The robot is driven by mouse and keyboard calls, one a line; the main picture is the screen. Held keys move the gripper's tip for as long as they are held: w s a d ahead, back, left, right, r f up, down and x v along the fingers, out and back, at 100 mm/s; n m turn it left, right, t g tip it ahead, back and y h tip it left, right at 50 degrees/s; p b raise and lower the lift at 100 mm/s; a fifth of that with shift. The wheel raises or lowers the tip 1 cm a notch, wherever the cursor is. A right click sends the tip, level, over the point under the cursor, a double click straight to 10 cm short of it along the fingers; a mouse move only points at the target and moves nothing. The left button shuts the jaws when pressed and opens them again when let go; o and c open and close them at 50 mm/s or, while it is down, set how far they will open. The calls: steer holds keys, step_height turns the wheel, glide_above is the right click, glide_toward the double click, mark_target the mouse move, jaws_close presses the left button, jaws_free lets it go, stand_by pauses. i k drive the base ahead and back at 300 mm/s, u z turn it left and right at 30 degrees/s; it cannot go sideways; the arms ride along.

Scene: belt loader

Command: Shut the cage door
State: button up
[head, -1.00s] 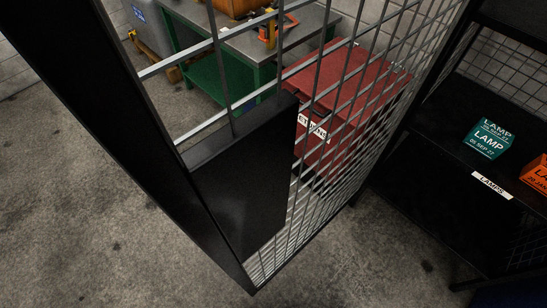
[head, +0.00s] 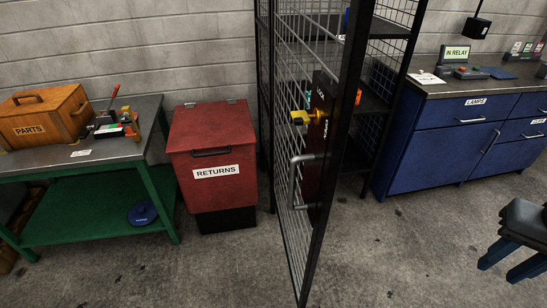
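The cage door (head: 322,225) is a wire-mesh panel in a black frame. It stands open, swung out toward me and seen nearly edge-on. A dark lock plate on it carries a yellow latch (head: 309,117) and a grey pull handle (head: 297,180), both facing left. The cage (head: 381,90) is behind and to the right of the door, with black shelves inside. My gripper (head: 511,262) is at the right edge, low, well to the right of the door and touching nothing. Its two blue-tipped fingers are apart with nothing between them; its rear is cut off.
A red RETURNS bin (head: 213,150) stands left of the door. A green bench (head: 80,165) with a wooden PARTS box (head: 45,116) is farther left. Blue drawer cabinets (head: 440,145) stand right of the cage. The concrete floor in front is clear.

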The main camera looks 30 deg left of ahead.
mark_target(333, 106)
steer(key=u, duration=1.05)
steer(key=k, duration=0.6)
steer(key=u, duration=0.5)
steer(key=i, duration=0.45)
steer(key=z, duration=0.05)
